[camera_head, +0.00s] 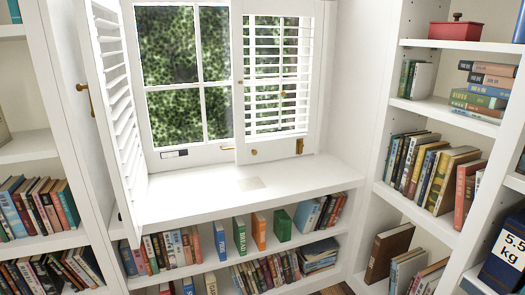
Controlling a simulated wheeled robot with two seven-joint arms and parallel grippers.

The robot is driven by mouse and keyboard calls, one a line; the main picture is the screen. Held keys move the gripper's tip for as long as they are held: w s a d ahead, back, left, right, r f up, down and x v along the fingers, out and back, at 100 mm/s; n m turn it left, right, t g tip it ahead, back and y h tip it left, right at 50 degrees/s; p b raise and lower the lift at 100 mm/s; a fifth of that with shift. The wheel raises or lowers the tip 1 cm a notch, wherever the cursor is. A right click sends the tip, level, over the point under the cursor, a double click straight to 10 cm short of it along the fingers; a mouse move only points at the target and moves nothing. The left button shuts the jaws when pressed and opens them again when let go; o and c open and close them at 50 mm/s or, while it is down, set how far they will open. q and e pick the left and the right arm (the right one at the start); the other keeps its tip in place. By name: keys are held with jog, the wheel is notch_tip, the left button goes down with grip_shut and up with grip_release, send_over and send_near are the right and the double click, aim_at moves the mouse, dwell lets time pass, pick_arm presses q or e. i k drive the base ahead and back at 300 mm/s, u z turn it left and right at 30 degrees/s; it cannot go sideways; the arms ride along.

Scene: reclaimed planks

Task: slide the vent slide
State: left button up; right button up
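A small vent slide (174,154) sits on the bottom rail of the left window sash, just above the sill. It looks like a narrow strip, part pale and part dark. It is too small to tell exactly how its sliding part stands. The window (187,148) is behind it, with green foliage outside. Neither of my grippers is in view, and nothing touches the slide.
A louvred shutter (118,90) is swung open at the left, and another (276,75) covers the right pane. The white sill (210,195) is clear apart from a flat pale patch. Bookshelves stand below and on both sides. A box marked 5.5 kg (505,250) is at right.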

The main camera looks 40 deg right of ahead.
aim_at(170, 155)
jog(key=z, duration=0.8)
jog(key=k, duration=0.4)
jog(key=z, duration=1.3)
jog(key=i, duration=1.3)
jog(key=u, duration=1.2)
jog(key=i, duration=0.4)
jog(key=u, duration=0.4)
jog(key=k, duration=1)
jog(key=u, duration=1.7)
jog(key=i, duration=1.3)
